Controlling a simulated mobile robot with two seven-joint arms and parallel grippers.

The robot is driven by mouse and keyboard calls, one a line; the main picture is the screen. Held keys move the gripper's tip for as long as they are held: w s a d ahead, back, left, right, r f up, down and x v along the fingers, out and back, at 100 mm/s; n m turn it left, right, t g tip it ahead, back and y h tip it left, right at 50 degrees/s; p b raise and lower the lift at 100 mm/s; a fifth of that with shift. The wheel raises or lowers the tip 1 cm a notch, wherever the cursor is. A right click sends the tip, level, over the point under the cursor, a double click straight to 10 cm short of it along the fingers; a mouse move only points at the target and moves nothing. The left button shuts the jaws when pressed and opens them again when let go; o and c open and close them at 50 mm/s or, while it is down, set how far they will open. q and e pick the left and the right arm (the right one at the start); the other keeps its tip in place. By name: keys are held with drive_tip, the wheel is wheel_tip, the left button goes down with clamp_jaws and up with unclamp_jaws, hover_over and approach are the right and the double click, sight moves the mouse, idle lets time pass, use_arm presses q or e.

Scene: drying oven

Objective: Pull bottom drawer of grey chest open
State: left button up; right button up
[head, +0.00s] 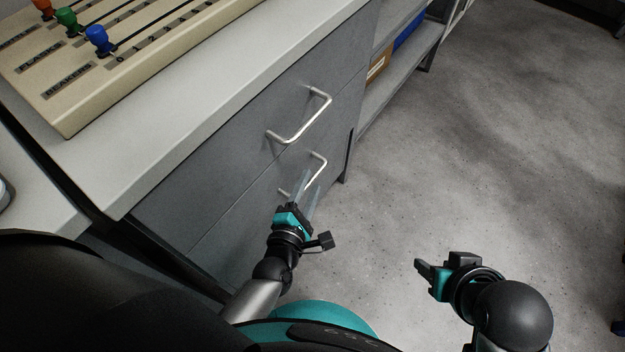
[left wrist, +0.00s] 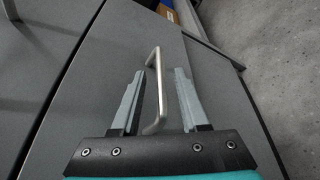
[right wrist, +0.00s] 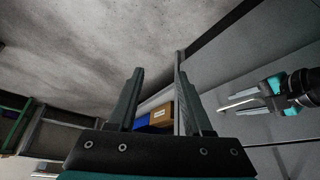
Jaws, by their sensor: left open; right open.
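The grey chest (head: 210,160) stands under a light worktop, with two drawer fronts showing. The bottom drawer (head: 243,225) looks shut, and its bar handle (head: 321,166) is partly hidden by my left gripper. My left gripper (head: 312,186) is open at this handle. In the left wrist view the handle (left wrist: 153,95) lies between the two open fingers (left wrist: 158,92), with a gap on the right side. My right gripper (head: 420,272) is open and empty over the floor, away from the chest. The right wrist view shows its fingers (right wrist: 158,95) apart.
The upper drawer's handle (head: 305,122) is just above the bottom one. A cream panel with coloured knobs (head: 98,40) sits on the worktop (head: 190,120). A shelf with a brown box (head: 379,64) and a blue box (head: 409,30) stands beyond the chest. Floor (head: 470,150) to the right is clear.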

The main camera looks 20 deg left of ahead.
use_arm(q)
drive_tip(key=shift+x, duration=1.5)
use_arm(e)
drive_tip(key=shift+w+a+f+t+y, duration=0.25)
drive_tip(key=shift+w+a+t+y, duration=0.15)
drive_tip(key=shift+w+a+t, duration=0.6)
drive_tip(key=shift+w+a, duration=0.1)
use_arm(q)
clamp_jaws()
